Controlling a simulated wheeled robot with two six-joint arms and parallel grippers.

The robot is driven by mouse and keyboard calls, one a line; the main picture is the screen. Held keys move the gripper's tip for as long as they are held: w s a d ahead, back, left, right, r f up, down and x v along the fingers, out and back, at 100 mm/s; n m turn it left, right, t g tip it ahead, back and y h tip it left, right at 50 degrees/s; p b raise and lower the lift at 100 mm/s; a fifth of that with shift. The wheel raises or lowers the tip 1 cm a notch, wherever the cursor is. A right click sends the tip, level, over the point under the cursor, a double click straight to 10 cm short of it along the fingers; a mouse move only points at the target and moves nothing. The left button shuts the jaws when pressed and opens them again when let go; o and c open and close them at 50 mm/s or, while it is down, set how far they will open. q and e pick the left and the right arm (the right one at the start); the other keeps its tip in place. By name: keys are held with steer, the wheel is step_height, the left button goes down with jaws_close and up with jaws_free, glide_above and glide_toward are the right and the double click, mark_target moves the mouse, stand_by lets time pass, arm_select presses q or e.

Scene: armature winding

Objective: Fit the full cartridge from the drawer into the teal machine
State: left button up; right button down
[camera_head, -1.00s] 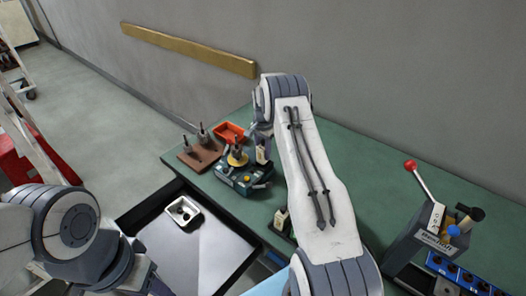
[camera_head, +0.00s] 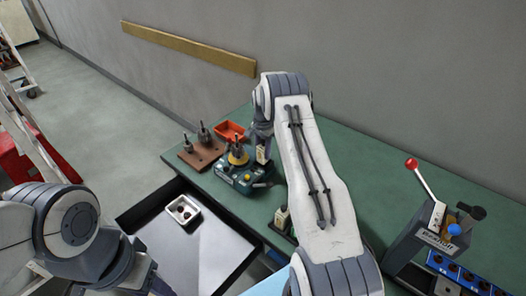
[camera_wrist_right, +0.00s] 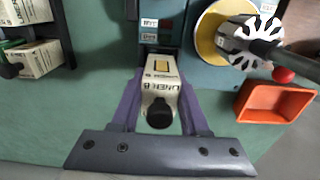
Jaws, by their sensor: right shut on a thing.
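The teal machine (camera_head: 236,180) stands on the green bench, with a yellow disc and an upright spindle on top. My right gripper (camera_head: 263,157) is at the machine's right side. In the right wrist view, my right gripper (camera_wrist_right: 160,105) is shut on a cream cartridge (camera_wrist_right: 160,85) with a black knob, its label reading "LINER B". The cartridge's far end is at the machine's edge (camera_wrist_right: 160,55); I cannot tell how deep it sits.
An orange bin (camera_head: 230,131) and a brown board (camera_head: 203,155) with metal spindles lie behind the machine. More cream cartridges (camera_wrist_right: 35,58) show at left in the wrist view. A grey lever press (camera_head: 420,240) and blue rack (camera_head: 465,275) stand at right.

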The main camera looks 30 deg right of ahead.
steer(key=shift+f+b, duration=0.9)
steer(key=shift+f, duration=0.5)
steer(key=shift+c, duration=1.6)
jaws_free()
steer(key=shift+s+f, duration=0.1)
steer(key=shift+f, duration=0.05)
steer(key=shift+r+p, duration=1.35)
steer(key=shift+r, duration=1)
